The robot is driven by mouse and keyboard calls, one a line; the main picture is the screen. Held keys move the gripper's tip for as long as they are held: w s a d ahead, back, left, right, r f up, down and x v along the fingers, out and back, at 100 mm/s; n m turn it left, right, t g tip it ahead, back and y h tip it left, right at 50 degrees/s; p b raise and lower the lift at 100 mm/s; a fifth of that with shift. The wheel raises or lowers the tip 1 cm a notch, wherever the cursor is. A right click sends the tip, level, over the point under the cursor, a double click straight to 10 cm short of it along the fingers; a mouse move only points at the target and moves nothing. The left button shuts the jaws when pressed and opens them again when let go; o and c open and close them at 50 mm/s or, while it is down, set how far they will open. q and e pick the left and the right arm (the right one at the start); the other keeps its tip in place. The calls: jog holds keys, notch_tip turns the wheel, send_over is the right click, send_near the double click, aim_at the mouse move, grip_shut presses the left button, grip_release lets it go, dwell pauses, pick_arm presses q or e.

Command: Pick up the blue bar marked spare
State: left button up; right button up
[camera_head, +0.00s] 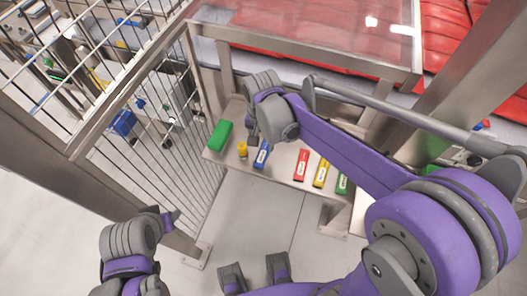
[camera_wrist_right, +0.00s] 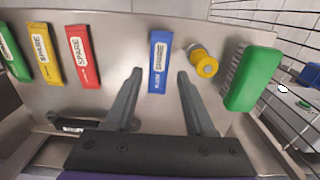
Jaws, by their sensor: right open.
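The blue bar (camera_head: 262,155) lies on the metal shelf with a white label on top. In the right wrist view the blue bar (camera_wrist_right: 158,62) lies ahead of my right gripper (camera_wrist_right: 159,76), lined up with the gap between its two fingers.
A yellow knob (camera_wrist_right: 203,62) and a green brush (camera_wrist_right: 252,78) are right of the bar in the wrist view. Red (camera_wrist_right: 82,57), yellow (camera_wrist_right: 44,54) and green (camera_wrist_right: 13,52) bars lie to its left. A wire fence (camera_head: 160,130) stands left of the metal shelf (camera_head: 284,166).

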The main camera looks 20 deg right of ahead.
aim_at(262, 155)
notch_tip(262, 155, down, 5)
jog(key=shift+s+f, duration=0.1)
grip_shut()
dwell(0.3)
